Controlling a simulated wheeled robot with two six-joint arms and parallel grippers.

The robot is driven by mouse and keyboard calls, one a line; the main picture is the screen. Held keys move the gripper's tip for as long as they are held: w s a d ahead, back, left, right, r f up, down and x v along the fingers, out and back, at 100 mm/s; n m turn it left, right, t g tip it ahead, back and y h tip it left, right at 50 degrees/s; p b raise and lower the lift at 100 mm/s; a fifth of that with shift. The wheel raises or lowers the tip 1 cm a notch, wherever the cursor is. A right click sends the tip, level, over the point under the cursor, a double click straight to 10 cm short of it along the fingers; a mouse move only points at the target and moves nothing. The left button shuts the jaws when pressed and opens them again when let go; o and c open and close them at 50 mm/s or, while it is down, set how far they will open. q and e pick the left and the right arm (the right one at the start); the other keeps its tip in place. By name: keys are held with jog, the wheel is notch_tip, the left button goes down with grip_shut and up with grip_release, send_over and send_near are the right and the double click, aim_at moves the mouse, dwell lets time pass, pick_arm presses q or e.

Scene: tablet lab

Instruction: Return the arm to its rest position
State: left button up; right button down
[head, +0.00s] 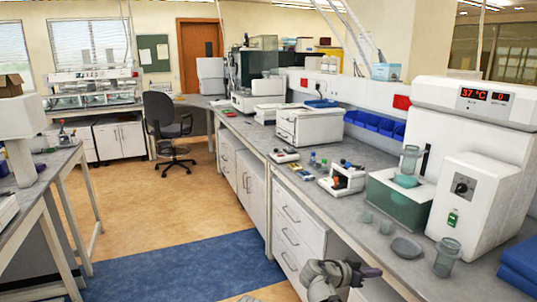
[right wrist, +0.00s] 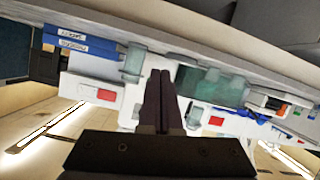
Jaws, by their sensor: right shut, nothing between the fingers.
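My right gripper (head: 368,271) shows at the bottom of the head view, low beside the front edge of the lab bench (head: 345,215). Its dark fingers point to the right. In the right wrist view the two fingers (right wrist: 160,95) lie together, shut, with nothing between them. My left gripper is in neither view.
On the bench near the gripper are a grey dish (head: 407,248), a beaker (head: 447,260) and small cups (head: 385,227). Behind them stands a white dissolution tester (head: 475,190) with a greenish bath (head: 390,203).

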jog(key=s+a+f+n+g+y+p, duration=0.2)
jog(key=s+a+n, duration=0.5)
jog(key=a, duration=0.5)
jog(key=s+a+f+n+g+y+p, duration=0.3)
jog(key=s+a+f+n+y, duration=0.3)
jog(key=s+a, duration=0.6)
jog(key=n+y, duration=0.2)
jog(key=y, duration=0.1)
jog(key=shift+y+p, duration=0.3)
jog(key=shift+p, duration=0.1)
